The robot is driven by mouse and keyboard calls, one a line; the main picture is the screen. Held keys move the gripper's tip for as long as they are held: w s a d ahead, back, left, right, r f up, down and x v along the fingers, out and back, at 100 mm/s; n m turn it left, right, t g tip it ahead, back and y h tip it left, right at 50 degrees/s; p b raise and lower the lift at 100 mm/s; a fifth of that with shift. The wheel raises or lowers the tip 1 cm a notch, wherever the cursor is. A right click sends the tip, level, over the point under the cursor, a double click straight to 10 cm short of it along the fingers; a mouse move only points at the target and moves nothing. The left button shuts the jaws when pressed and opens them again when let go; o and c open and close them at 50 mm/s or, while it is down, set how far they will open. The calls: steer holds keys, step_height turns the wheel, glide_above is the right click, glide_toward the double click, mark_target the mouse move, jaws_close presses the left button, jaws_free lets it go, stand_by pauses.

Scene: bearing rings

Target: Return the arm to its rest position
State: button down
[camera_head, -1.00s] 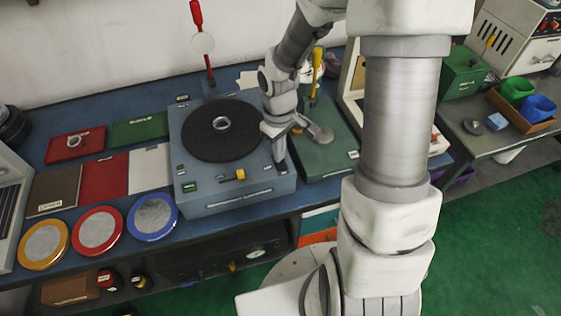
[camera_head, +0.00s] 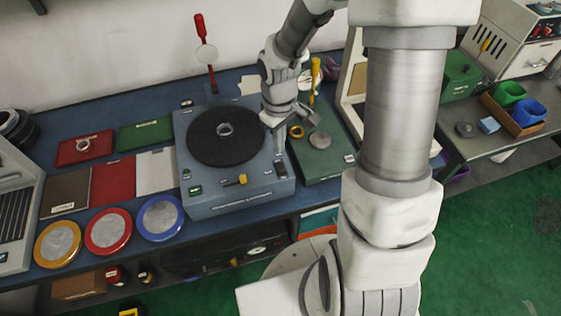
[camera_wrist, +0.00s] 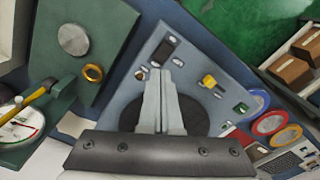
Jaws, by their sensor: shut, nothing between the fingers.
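My gripper (camera_head: 280,166) is shut and empty, pointing down over the right edge of the grey-blue machine (camera_head: 240,203). In the wrist view its two fingers (camera_wrist: 161,75) lie together in front of the machine's black round plate (camera_wrist: 190,118). A steel ring (camera_head: 224,129) sits at the middle of that plate in the head view. A brass ring (camera_head: 296,131) lies on the green machine base (camera_head: 318,165) to the right, apart from the gripper; it also shows in the wrist view (camera_wrist: 93,73). Another steel ring (camera_head: 83,145) lies on a red mat at the left.
A yellow-handled tool (camera_head: 315,72) stands upright at the back of the green base. A red-handled lever (camera_head: 200,28) rises behind the grey-blue machine. Blue (camera_head: 160,218), red (camera_head: 108,231) and yellow (camera_head: 58,244) rimmed discs lie along the front left. The air above the bench's left side is clear.

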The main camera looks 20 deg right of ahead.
steer(key=shift+r, duration=0.3)
steer(key=s+r+m+t, duration=0.2)
steer(key=s+r, duration=0.5)
steer(key=r, duration=0.4)
steer(key=s+r+m+t, duration=0.3)
steer(key=s+r, duration=0.4)
steer(key=r, duration=0.5)
steer(key=shift+r+m+t, duration=0.3)
steer(key=shift+m, duration=0.2)
